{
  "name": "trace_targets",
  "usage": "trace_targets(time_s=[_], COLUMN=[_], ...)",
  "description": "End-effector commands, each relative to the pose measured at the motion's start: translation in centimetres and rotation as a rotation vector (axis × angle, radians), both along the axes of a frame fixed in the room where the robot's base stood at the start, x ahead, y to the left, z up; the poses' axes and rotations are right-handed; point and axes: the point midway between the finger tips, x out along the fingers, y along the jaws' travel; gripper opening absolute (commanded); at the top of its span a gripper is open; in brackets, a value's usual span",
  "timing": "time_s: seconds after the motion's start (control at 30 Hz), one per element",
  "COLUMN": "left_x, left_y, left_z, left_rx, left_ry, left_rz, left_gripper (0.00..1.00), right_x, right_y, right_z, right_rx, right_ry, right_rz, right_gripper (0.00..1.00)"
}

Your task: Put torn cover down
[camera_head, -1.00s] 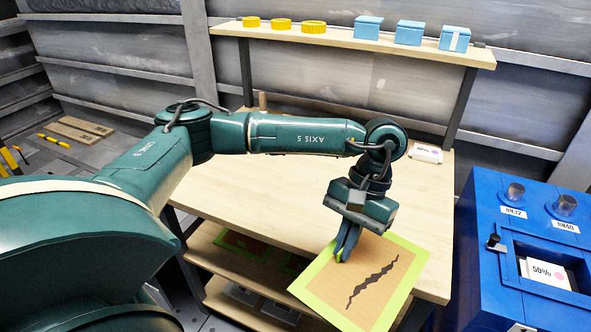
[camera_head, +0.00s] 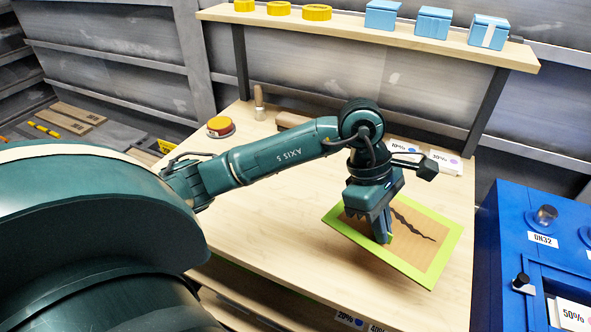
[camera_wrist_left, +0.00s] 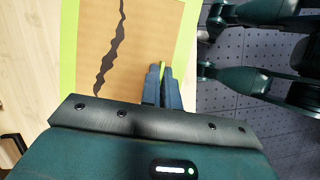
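The torn cover (camera_head: 422,251) is a tan panel with a bright green border and a dark jagged tear. It is over the right part of the wooden table, tilted; I cannot tell whether any edge touches the tabletop. My left gripper (camera_head: 386,238) is shut on the cover, its fingers pointing down and hiding part of it. In the left wrist view the fingers (camera_wrist_left: 160,82) are closed together at the green border, and the torn cover (camera_wrist_left: 150,30) extends away beyond them. My right gripper is not in view.
The table (camera_head: 290,225) is bare in its middle and left. A shelf (camera_head: 340,25) holds yellow rings and blue boxes. A blue cabinet (camera_head: 510,205) stands right.

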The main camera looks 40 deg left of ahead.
Motion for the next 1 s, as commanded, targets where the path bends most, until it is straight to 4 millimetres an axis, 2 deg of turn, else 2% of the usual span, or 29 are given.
trace_targets(time_s=[0.13, 0.37, 0.6, 0.87, 1.0], left_x=[0.3, 0.5, 0.4, 0.5, 0.5], left_y=[0.4, 0.7, 0.7, 0.7, 0.7], left_z=[0.2, 0.0, -4.3, -6.6, -8.6], left_rx=[-0.002, 0.0, 0.0, 0.001, 0.001], left_ry=[0.001, 0.004, 0.008, 0.005, 0.008], left_rz=[0.197, 0.28, 0.278, 0.276, 0.277], left_gripper=[0.0, 0.0, 0.0, 0.0, 0.0], right_x=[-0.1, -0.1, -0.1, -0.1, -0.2], right_y=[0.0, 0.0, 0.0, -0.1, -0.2], right_z=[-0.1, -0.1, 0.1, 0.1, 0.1], right_rx=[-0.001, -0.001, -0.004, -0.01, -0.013], right_ry=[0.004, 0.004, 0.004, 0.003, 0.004], right_rz=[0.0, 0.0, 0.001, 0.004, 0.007], right_gripper=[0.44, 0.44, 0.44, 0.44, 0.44])
